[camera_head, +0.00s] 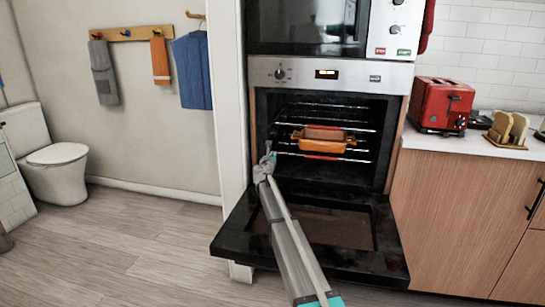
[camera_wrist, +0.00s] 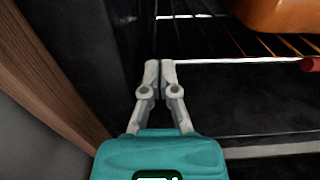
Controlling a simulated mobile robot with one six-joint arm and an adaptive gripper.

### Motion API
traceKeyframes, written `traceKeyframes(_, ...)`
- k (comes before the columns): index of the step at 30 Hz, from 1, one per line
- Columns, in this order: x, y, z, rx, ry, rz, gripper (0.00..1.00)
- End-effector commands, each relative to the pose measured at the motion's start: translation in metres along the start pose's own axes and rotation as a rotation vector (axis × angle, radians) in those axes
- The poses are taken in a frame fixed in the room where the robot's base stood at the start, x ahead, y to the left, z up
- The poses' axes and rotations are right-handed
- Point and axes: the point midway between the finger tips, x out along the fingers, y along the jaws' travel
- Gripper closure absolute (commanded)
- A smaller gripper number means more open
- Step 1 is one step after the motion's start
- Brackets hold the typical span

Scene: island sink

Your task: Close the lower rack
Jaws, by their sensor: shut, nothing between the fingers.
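The oven (camera_head: 330,140) is open, with its black door (camera_head: 235,235) folded down in front. Inside are wire racks; a lower rack (camera_head: 350,158) holds an orange dish (camera_head: 323,142). My gripper (camera_head: 268,150) is at the left side of the oven opening, near the front edge of the rack. In the wrist view my gripper (camera_wrist: 159,68) is shut and empty, its tips by the front left of the rack (camera_wrist: 215,40). I cannot tell whether the tips touch it. The orange dish (camera_wrist: 280,14) shows at the upper right, and a red piece (camera_wrist: 310,64) lies at the right edge.
A microwave (camera_head: 310,25) sits above the oven. A red toaster (camera_head: 440,105) and bread in a holder (camera_head: 508,128) stand on the right counter. The open door takes up the floor space in front. Free floor (camera_head: 120,245) lies to the left.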

Motion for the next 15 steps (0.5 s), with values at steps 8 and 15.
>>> traceKeyframes(8,-0.027,0.001,0.000,0.002,0.000,-0.002,1.00)
traceKeyframes(15,-0.071,-0.001,0.000,0.003,0.001,-0.003,1.00)
